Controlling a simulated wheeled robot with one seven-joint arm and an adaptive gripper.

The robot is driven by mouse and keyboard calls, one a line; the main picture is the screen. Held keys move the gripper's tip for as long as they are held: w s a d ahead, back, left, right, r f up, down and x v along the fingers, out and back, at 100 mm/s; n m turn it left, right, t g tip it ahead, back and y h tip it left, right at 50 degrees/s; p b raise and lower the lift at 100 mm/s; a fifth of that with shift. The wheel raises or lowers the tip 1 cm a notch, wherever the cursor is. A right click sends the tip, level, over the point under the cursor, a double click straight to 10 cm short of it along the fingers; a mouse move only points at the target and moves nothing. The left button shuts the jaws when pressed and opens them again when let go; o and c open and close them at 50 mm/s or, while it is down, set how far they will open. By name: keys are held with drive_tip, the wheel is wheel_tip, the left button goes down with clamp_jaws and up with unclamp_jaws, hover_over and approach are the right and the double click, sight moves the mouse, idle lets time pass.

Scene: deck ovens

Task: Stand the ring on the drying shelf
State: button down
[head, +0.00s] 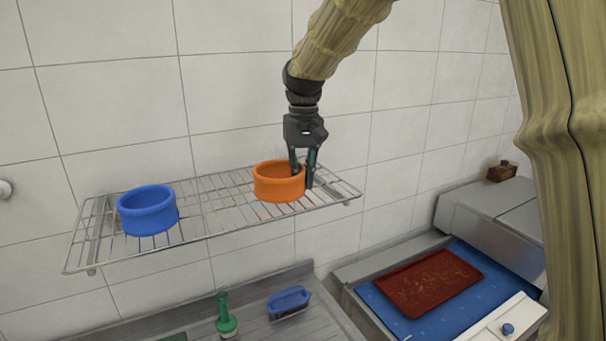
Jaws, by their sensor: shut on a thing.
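An orange ring (276,187) is upright at the right part of the wire drying shelf (218,217). It looks level and at the shelf's surface, though I cannot tell whether it fully rests on the wires. My gripper (303,178) points down and is shut on the ring's right wall, one finger inside and one outside. A blue ring (148,210) stands at the left part of the same shelf, apart from the orange one.
At the right, a dark red tray (432,283) lies on a blue surface. The shelf is bare between the rings. A tiled wall stands behind.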

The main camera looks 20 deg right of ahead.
drive_tip(key=c, duration=1.5)
unclamp_jaws()
wheel_tip(320, 180, up, 12)
drive_tip(key=b, duration=0.5)
drive_tip(key=shift+d+r, duration=0.1)
